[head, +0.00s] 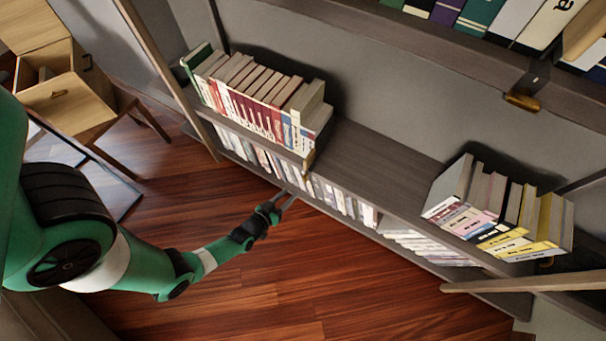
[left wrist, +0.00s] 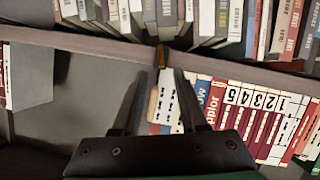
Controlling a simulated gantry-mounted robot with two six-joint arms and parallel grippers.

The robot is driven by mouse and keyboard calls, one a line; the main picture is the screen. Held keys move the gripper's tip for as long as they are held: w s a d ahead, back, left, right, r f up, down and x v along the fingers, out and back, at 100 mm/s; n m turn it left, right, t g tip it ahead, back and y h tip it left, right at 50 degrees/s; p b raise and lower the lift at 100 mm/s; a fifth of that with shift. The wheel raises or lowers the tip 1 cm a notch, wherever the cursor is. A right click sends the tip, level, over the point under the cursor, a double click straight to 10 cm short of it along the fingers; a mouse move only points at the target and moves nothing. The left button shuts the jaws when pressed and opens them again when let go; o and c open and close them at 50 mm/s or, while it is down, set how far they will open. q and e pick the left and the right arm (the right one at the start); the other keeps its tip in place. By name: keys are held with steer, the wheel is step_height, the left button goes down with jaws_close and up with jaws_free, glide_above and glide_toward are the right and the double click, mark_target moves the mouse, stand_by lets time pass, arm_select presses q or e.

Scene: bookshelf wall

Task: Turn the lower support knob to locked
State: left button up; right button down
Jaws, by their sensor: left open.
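A small brass-coloured fitting (head: 309,160) sits at the front edge of the middle shelf, at the right end of a row of books. In the left wrist view a narrow brass-brown piece (left wrist: 161,58) shows at the shelf edge, just beyond and between my fingertips. I cannot tell its turned position. My left gripper (head: 284,201) is open and empty, in front of the shelf edge, below and left of the fitting. Its two dark fingers (left wrist: 157,98) point at the shelf and look apart from the brass piece. My right gripper is out of view.
Books (head: 258,100) stand left on the middle shelf (head: 385,165), with bare board to their right. More books (head: 495,215) stand at the right. A brass fitting (head: 522,102) hangs under the upper shelf. A wooden cabinet (head: 65,90) stands far left. The floor (head: 340,285) is clear.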

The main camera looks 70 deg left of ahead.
mark_target(306, 177)
arm_select(q)
steer(key=b+x, duration=0.4)
steer(key=x, duration=0.6)
steer(key=shift+a+r, duration=0.15)
steer(key=shift+s, duration=0.15)
jaws_close()
